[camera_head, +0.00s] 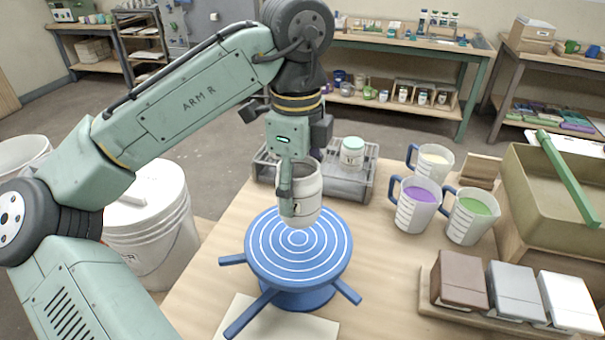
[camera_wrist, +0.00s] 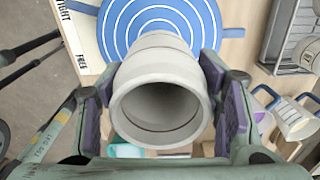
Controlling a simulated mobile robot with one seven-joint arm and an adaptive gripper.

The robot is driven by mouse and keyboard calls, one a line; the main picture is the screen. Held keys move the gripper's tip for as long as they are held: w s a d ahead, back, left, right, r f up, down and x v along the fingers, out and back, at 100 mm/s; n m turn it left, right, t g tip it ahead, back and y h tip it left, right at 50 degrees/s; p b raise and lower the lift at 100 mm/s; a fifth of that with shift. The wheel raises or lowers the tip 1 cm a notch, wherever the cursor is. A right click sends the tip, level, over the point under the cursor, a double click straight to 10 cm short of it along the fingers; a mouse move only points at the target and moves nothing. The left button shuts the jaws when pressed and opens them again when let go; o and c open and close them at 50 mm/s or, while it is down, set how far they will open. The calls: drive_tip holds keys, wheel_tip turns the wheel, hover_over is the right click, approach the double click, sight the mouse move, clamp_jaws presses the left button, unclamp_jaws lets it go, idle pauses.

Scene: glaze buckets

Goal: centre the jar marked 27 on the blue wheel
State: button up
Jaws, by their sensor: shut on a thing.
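My gripper (camera_head: 294,192) is shut on a pale grey open jar (camera_head: 307,187). In the wrist view the jar (camera_wrist: 162,100) sits upright between the purple finger pads, its mouth facing the camera and empty inside. I cannot read a number on it. The blue wheel (camera_head: 272,262), with white rings and several arms, stands on the table below. The jar's base is over the wheel's far half in the head view, behind the ring centre. The wheel also shows beyond the jar in the wrist view (camera_wrist: 115,30). I cannot tell whether the base touches the wheel.
A grey rack (camera_head: 345,185) behind the wheel holds a lidded jar (camera_head: 352,152). Jugs of cream (camera_head: 433,162), purple (camera_head: 415,205) and green (camera_head: 468,220) glaze stand right. A white bucket (camera_head: 150,222) stands left. Bare table lies right of the wheel.

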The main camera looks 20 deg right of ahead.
drive_tip(key=shift+f+b, duration=2.4)
drive_tip(key=shift+b, duration=0.6)
drive_tip(key=shift+a+p, duration=0.1)
drive_tip(key=shift+p, duration=0.4)
drive_tip(key=shift+f+p, duration=0.6)
drive_tip(key=shift+p, duration=0.2)
drive_tip(key=o, duration=1.5)
drive_tip(key=shift+o, duration=0.2)
